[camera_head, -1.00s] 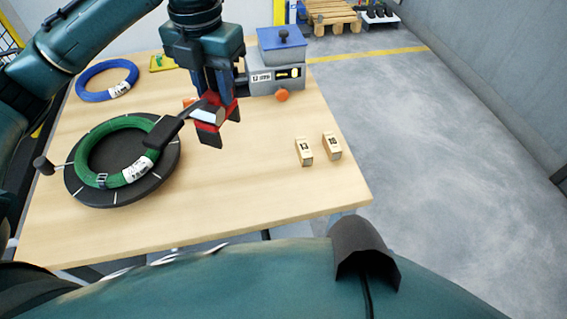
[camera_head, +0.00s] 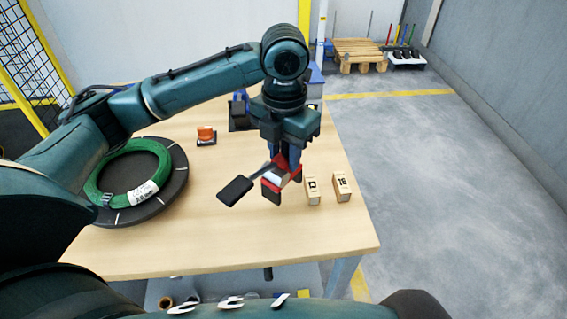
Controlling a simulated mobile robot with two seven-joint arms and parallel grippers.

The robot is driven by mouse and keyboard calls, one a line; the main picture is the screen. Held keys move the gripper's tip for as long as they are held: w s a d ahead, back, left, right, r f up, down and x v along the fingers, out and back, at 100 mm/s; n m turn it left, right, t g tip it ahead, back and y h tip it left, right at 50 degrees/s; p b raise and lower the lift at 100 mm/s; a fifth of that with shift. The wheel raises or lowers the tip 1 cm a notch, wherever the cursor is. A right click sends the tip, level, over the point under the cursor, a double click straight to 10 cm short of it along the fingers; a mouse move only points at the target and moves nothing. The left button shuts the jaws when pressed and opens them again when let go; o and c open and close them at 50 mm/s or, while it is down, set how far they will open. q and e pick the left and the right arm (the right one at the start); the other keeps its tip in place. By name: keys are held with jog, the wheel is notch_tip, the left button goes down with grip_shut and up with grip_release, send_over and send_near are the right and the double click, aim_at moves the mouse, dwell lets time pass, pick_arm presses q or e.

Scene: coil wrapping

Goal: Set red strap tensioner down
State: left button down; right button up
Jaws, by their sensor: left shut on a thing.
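The red strap tensioner (camera_head: 279,179), with a metal body and a black handle (camera_head: 235,191), is held in my left gripper (camera_head: 281,170). The gripper is shut on it and points down over the right part of the wooden table (camera_head: 220,235). The handle sticks out to the lower left. I cannot tell whether the tensioner touches the table. My right gripper is not in view.
A green coil (camera_head: 104,197) lies on a black round turntable (camera_head: 180,180) at the left. Two small numbered wooden blocks (camera_head: 312,191) (camera_head: 342,187) stand close right of the tensioner. An orange-topped item (camera_head: 206,134) sits farther back. The front middle of the table is clear.

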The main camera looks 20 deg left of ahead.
aim_at(284, 157)
pick_arm(q)
jog(key=shift+f, duration=1.45)
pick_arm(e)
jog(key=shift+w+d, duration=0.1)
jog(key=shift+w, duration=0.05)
pick_arm(q)
jog(key=shift+f, duration=0.15)
jog(key=c, duration=1.1)
grip_release()
jog(key=shift+o, duration=0.2)
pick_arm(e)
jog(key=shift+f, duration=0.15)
pick_arm(q)
notch_tip(284, 157, up, 11)
jog(key=shift+r+p, duration=0.15)
jog(key=shift+p, duration=0.2)
jog(key=shift+r, duration=0.55)
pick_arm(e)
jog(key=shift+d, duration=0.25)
